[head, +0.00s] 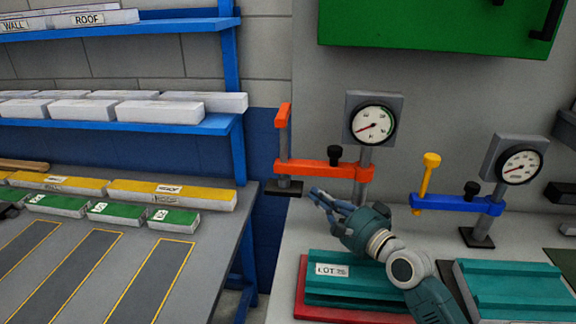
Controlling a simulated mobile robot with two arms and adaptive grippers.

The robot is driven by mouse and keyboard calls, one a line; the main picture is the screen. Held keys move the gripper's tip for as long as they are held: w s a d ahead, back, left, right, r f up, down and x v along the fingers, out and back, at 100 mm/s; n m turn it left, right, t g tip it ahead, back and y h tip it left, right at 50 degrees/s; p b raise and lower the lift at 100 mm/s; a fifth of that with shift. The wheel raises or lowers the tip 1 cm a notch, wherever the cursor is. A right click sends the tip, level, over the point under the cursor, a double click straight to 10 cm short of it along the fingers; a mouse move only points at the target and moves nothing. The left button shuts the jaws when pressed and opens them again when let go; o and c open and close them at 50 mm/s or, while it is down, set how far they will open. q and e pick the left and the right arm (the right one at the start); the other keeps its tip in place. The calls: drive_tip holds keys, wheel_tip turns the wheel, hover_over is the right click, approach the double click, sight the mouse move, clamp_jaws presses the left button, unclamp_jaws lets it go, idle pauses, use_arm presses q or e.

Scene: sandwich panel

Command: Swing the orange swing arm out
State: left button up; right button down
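The orange swing arm (310,168) is a level bar on a grey post (363,188) in the head view. It reaches left from the post, with an upright orange piece (282,140) and a dark pad (285,188) at its free end and a black knob (335,153) on top. My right gripper (318,200) comes in from the lower right. It appears just below and in front of the bar, between the pad and the post. Its fingers look slightly apart with nothing between them; contact with the arm cannot be told. My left gripper is out of view.
A dial gauge (373,125) tops the post. A blue arm (455,203) with a yellow handle and another gauge (521,166) stand to the right. A teal panel on a red tray (300,300) lies below. A green cabinet (430,25) hangs above. Shelves and a bench (210,250) are left.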

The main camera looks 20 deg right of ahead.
sight(295, 183)
drive_tip(key=p+x, duration=0.1)
drive_tip(key=x, duration=0.8)
drive_tip(key=shift+s+r, duration=0.1)
drive_tip(key=shift+r, duration=0.05)
drive_tip(key=shift+w+a, duration=0.15)
drive_tip(key=shift+w, duration=0.3)
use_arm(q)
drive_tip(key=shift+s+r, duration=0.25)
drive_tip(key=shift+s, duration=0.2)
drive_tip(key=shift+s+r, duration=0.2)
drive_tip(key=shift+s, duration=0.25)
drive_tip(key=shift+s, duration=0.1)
use_arm(e)
drive_tip(key=shift+s, duration=0.15)
